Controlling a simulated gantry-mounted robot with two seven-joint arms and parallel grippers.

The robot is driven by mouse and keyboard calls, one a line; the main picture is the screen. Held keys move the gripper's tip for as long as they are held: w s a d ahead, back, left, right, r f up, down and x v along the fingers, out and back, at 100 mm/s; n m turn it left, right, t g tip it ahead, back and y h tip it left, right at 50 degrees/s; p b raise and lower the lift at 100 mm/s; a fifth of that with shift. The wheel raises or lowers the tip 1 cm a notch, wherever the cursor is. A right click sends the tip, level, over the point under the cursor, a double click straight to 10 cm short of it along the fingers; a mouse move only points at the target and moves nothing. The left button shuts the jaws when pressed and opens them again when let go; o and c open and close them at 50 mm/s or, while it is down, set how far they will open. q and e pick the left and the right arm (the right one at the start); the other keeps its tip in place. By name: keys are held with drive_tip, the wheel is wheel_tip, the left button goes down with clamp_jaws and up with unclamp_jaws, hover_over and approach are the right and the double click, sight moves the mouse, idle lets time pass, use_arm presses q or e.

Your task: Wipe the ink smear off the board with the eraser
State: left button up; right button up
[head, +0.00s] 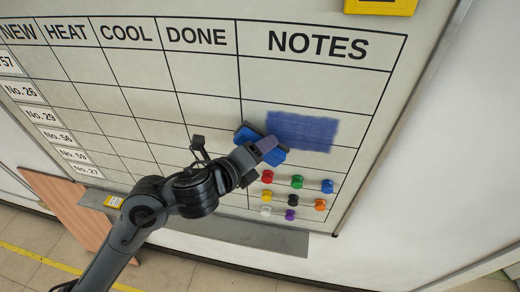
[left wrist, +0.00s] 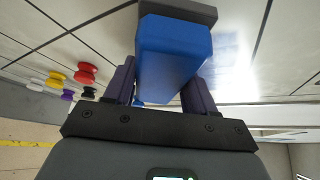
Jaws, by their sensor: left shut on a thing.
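The ink smear (head: 302,131) is a blue-violet rectangle in the NOTES column of the whiteboard (head: 300,85). My left gripper (head: 264,147) is shut on a blue eraser (head: 249,133) with a dark pad, just left of the smear's lower left edge. In the left wrist view the eraser (left wrist: 172,55) sits between the two purple fingers, its dark pad (left wrist: 190,10) facing the board. Whether the pad touches the board is hard to tell. Part of the smear (left wrist: 228,48) shows there beside the eraser, under glare. My right gripper is not in view.
Several coloured magnets (head: 292,199) sit on the board below the smear. A grey ledge (head: 240,230) runs along the board's lower edge. Name cards (head: 42,115) are on the left, and a yellow item (head: 380,6) is at the top. A wooden surface (head: 70,205) stands at lower left.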

use_arm(q)
drive_tip(key=shift+w+d, duration=0.1)
drive_tip(key=shift+w, duration=0.3)
drive_tip(key=shift+w+d+b, duration=0.1)
drive_tip(key=shift+w+b, duration=0.2)
drive_tip(key=shift+w, duration=0.3)
drive_tip(key=shift+d, duration=0.15)
